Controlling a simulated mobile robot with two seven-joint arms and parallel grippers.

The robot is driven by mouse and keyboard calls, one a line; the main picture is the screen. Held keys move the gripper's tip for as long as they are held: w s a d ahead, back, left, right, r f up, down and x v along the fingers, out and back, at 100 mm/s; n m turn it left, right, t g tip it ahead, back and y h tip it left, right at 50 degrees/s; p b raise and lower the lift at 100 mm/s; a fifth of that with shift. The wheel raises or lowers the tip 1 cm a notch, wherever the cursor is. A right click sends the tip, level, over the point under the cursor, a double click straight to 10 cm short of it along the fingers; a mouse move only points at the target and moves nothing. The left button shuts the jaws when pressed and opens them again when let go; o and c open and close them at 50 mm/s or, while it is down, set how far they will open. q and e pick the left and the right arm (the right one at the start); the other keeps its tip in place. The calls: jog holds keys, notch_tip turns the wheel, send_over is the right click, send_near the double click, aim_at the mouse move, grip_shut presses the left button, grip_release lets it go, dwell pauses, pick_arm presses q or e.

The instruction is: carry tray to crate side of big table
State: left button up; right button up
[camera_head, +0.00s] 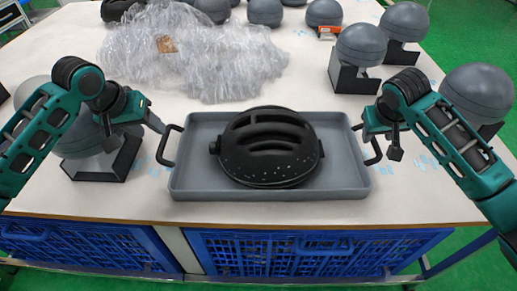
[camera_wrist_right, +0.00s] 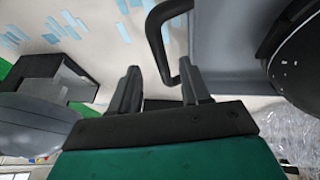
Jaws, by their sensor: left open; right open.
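A grey tray (camera_head: 345,185) lies on the big table (camera_head: 120,200) near its front edge, with a black handle at each short side. A black domed, slotted object (camera_head: 268,165) sits in it. My left gripper (camera_head: 160,125) is open just beside and above the left handle (camera_head: 165,146). My right gripper (camera_head: 382,150) is open at the right handle (camera_head: 374,150). In the right wrist view, my right fingers (camera_wrist_right: 160,72) are apart, with the handle (camera_wrist_right: 160,35) close to their tips; I cannot tell whether they touch it.
Blue crates (camera_head: 300,253) stand under the table's front edge. Crumpled clear plastic (camera_head: 195,55) lies behind the tray. Grey domes on black stands are near both arms, at left (camera_head: 98,160) and right (camera_head: 360,50). Green floor surrounds the table.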

jog(key=v, duration=0.6)
dwell(0.4)
